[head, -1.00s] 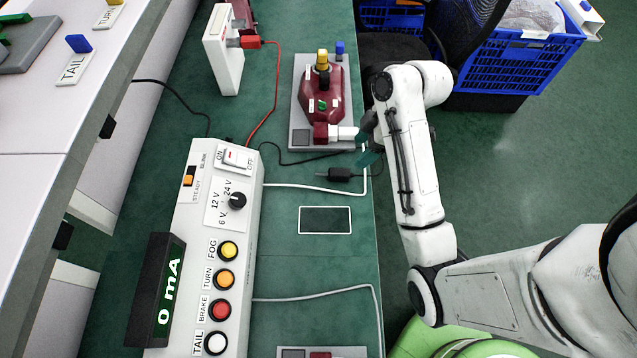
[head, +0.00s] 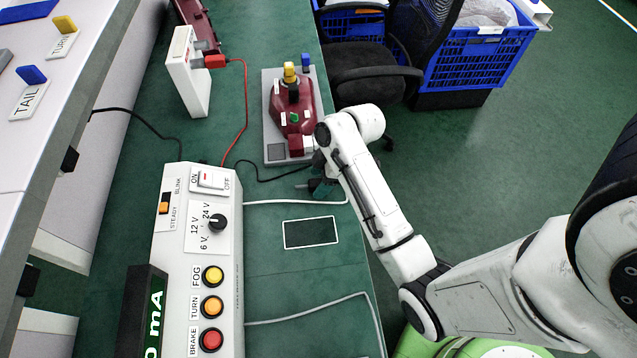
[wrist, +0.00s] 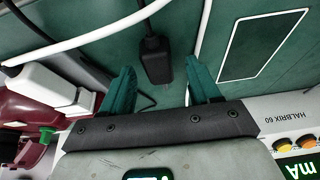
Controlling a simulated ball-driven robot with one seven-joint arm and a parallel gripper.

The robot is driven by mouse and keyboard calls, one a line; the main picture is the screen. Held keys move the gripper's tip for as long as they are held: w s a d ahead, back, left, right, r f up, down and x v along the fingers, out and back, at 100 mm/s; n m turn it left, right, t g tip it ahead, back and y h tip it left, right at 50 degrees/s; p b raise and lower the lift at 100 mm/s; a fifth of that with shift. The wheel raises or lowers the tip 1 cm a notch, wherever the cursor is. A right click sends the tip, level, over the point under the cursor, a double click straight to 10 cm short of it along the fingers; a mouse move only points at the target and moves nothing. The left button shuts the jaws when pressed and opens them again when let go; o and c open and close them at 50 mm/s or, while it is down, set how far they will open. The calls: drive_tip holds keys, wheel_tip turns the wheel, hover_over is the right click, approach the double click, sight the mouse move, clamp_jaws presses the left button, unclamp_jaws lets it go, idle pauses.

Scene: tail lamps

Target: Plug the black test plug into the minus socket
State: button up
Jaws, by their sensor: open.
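The black test plug (wrist: 157,62) lies on the green bench, with its black cable running up out of the wrist view. My gripper (wrist: 160,78) is open, with one teal finger on each side of the plug and visible gaps to both. In the head view my gripper (head: 322,186) is low over the bench, right of the control box, and my arm hides much of it. A white block (head: 187,75) stands farther back with a red plug (head: 214,62) in its side. I cannot make out a minus marking on any socket.
A maroon tail lamp (head: 297,115) on a grey base stands behind my gripper. The control box (head: 205,250) is to the left. A white cable (head: 290,202) crosses the bench close by. A black panel with a white border (head: 311,232) lies nearer; bare bench surrounds it.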

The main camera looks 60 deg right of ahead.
drive_tip(key=shift+f, duration=0.2)
drive_tip(key=c, duration=1.1)
